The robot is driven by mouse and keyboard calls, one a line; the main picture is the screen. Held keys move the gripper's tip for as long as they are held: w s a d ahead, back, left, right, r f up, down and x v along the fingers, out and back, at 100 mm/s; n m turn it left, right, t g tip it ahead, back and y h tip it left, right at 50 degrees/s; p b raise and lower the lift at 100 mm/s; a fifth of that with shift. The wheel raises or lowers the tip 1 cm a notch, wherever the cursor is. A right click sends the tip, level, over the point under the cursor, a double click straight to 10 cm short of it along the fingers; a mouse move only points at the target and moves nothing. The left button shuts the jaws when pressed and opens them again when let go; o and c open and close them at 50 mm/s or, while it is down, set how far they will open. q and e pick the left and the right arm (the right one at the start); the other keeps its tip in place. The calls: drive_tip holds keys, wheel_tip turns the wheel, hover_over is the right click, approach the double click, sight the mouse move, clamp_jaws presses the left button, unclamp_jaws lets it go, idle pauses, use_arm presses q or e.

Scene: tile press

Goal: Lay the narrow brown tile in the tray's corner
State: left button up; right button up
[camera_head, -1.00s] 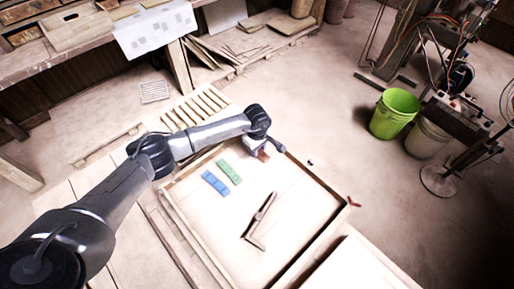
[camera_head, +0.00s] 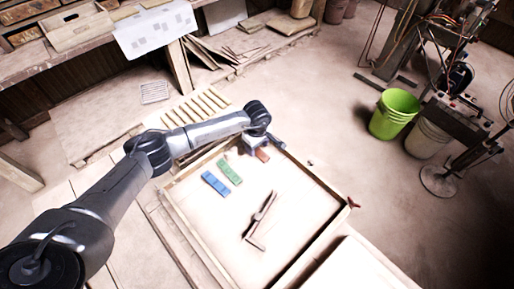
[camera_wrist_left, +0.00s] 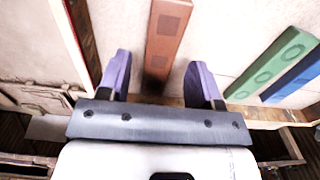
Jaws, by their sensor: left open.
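The narrow brown tile (camera_head: 263,155) lies in the tray (camera_head: 326,244) near its far corner. In the left wrist view the tile (camera_wrist_left: 168,35) runs lengthwise between the finger lines, apart from both fingers, its near end close to the tray's wall. My left gripper (camera_wrist_left: 158,68) is open, with a purple finger on either side of the tile's near end. It also shows in the head view (camera_head: 258,146), beside the tile. Whether the tile touches the walls is hard to see. My right gripper is not in view.
A green tile (camera_head: 229,173) and a blue tile (camera_head: 215,184) lie in the tray, left of the brown one. A brown L-shaped tool (camera_head: 262,218) lies mid-tray. The tray's right part is bare. A green bucket (camera_head: 394,115) stands on the floor beyond.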

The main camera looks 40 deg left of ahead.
sight(257, 150)
use_arm(q)
wheel_tip(257, 150, up, 10)
drive_tip(key=shift+r, duration=0.2)
idle(0.7)
